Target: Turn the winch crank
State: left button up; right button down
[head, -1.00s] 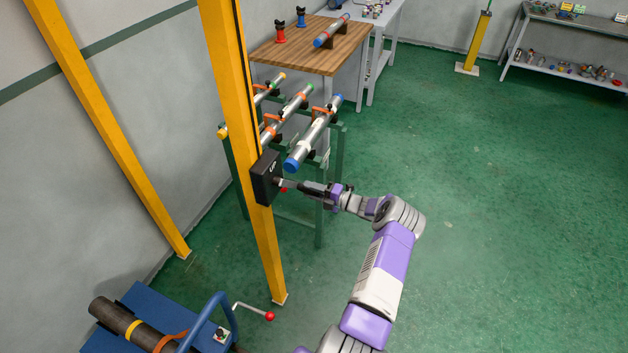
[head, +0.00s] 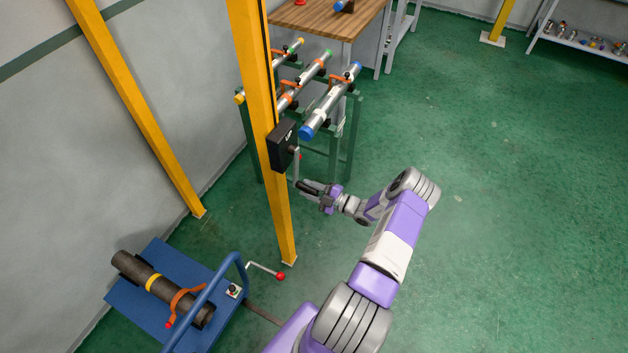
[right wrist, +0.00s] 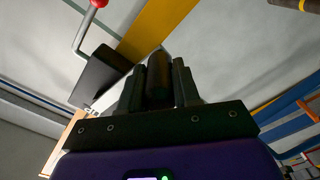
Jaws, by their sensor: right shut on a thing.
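The winch is a black box (head: 282,146) fixed to the yellow post, left of centre in the head view. Its thin grey crank arm (head: 297,167) hangs down from the box's right side. My right gripper (head: 306,187) is at the crank's lower end, below and right of the box. In the right wrist view its two fingers (right wrist: 158,85) are shut around a dark cylindrical grip (right wrist: 158,72). The black box (right wrist: 101,77) also shows there, at the left. The grip is mostly hidden by the fingers in the head view. My left gripper is not in view.
The yellow post (head: 262,90) stands close left of my gripper. Behind are pipes on a green rack (head: 334,120) and a wooden-top table (head: 318,20). A blue cart (head: 145,300) with a dark pipe and a red-knobbed crank (head: 265,270) is lower left. The green floor at right is clear.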

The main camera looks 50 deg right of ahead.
jog(key=shift+s+a+r+m+p, duration=0.1)
jog(key=shift+s+a+m+p, duration=0.1)
jog(key=shift+a+m, duration=0.25)
jog(key=shift+s+a+r+m+p, duration=0.15)
jog(key=shift+a+m, duration=0.1)
jog(key=shift+a, duration=0.35)
jog(key=shift+w+f, duration=0.1)
jog(key=c, duration=0.8)
grip_release()
jog(key=v, duration=0.7)
jog(key=shift+s+b, duration=0.3)
jog(key=shift+b, duration=0.05)
